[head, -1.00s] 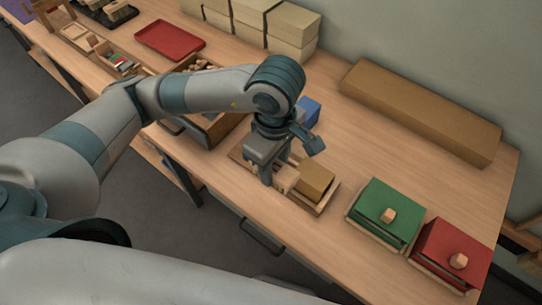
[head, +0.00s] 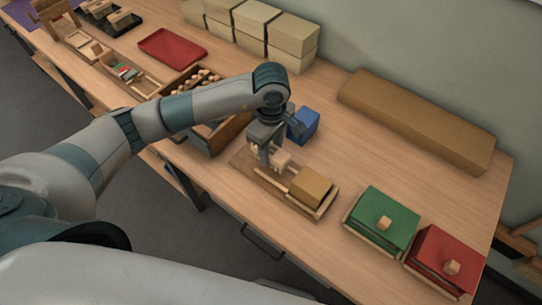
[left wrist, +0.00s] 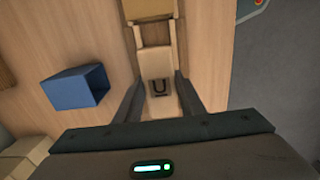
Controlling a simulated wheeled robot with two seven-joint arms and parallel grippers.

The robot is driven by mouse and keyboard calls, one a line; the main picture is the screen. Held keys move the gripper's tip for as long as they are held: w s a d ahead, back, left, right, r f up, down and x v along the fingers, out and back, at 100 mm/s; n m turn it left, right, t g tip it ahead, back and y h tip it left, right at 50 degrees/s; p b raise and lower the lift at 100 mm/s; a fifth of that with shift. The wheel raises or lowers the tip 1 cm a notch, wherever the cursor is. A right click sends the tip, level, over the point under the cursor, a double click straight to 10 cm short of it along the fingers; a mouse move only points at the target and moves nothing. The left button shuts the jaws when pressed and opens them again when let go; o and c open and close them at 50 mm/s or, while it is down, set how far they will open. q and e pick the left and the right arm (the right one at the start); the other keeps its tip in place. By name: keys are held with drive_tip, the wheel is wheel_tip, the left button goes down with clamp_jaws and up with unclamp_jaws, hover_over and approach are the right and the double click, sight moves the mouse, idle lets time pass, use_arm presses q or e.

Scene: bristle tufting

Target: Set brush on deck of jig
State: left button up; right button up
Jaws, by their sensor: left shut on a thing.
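My left gripper (head: 270,156) points down over the left part of the jig, a long shallow wooden tray (head: 250,174). It is shut on the brush (head: 283,161), a pale wooden piece. In the left wrist view the brush (left wrist: 160,107) lies between the two fingers (left wrist: 159,98), and a dark U-shaped mark shows there. A tan block (head: 311,186) sits at the jig's right end. The fingers partly hide the brush, and I cannot tell whether it touches the jig. My right gripper is out of view.
A blue open box (head: 304,125) stands just behind the jig. A drawer-like box (head: 226,132) with wooden pieces is to the left. Green (head: 386,219) and red (head: 447,257) lidded boxes stand to the right. A long brown box (head: 415,120) lies at the back.

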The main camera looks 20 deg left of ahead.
sight(271, 157)
use_arm(q)
drive_tip(key=shift+f+p, duration=0.4)
drive_tip(key=shift+f, duration=0.1)
wheel_tip(271, 157, down, 2)
drive_tip(key=shift+p, duration=0.55)
drive_tip(key=shift+f, duration=0.45)
drive_tip(key=shift+f, duration=0.1)
drive_tip(key=shift+f, duration=0.1)
drive_tip(key=o, duration=1)
